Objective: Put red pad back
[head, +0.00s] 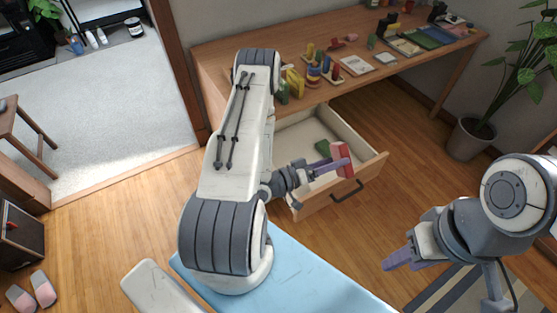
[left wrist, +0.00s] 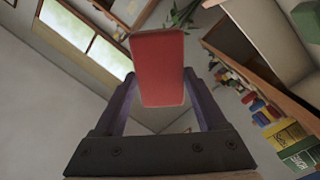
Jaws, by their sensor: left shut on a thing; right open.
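The red pad (head: 342,159) is held in my left gripper (head: 334,165), over the front part of the open drawer (head: 348,191). In the left wrist view the red pad (left wrist: 160,68) stands between the two purple fingers of my left gripper (left wrist: 160,88), which are shut on it. The drawer is pulled out from the wooden desk (head: 230,52). A green item (head: 322,147) lies inside the drawer. My right gripper (head: 402,260) is open and empty, over the floor at the lower right.
The desk top carries colourful toys (head: 318,70), books (head: 404,46) and small items. A potted plant (head: 470,138) stands right of the desk. A light blue surface (head: 300,280) lies in front of me. Wooden floor is clear right of the drawer.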

